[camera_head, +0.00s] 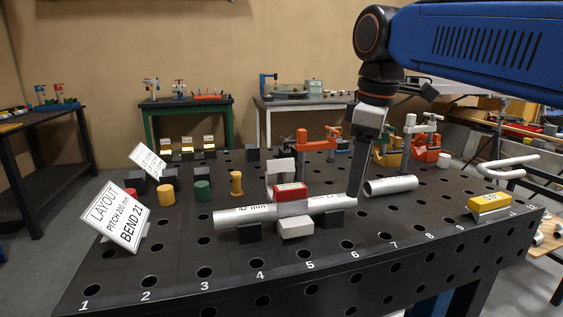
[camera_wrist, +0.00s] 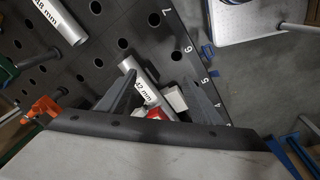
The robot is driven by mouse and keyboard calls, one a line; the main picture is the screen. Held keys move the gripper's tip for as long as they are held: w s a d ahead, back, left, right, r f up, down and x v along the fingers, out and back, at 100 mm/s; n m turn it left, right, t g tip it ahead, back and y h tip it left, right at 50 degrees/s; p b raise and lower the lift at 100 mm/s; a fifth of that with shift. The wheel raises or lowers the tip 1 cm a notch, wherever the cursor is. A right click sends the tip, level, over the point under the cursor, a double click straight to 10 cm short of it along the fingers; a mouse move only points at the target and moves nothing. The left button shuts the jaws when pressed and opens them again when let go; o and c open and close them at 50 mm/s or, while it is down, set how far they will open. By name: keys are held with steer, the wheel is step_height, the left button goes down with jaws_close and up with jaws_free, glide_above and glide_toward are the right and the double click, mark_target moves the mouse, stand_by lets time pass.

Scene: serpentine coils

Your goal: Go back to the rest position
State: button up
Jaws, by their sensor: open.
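A red block (camera_head: 291,192) sits at the tube's middle, with a white block (camera_head: 296,227) in front. Whether a finger touches anything is unclear.
A second silver tube (camera_head: 391,186) lies right of my gripper. Red clamps (camera_head: 318,146) stand behind. A layout sign (camera_head: 117,215) and coloured cylinders (camera_head: 203,191) stand at left. A yellow block (camera_head: 489,202) is at right. The front strip with numbered holes is clear.

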steer(key=s+d+f+m+t, duration=0.1)
steer(key=s+d+f+m, duration=0.3)
steer(key=f, duration=0.4)
steer(key=s+d+f+m+t, duration=0.1)
steer(key=s+d+f+m, duration=0.3)
steer(key=f, duration=0.5)
steer(key=s+d+f+m+t, duration=0.1)
steer(key=s+d+f+m, duration=0.3)
steer(key=s+f, duration=0.3)
step_height(320, 180, down, 2)
steer(key=shift+s+d+f+m+h, duration=0.3)
steer(key=shift+d+m, duration=0.1)
steer(key=shift+d, duration=0.3)
steer(key=shift+r, duration=0.1)
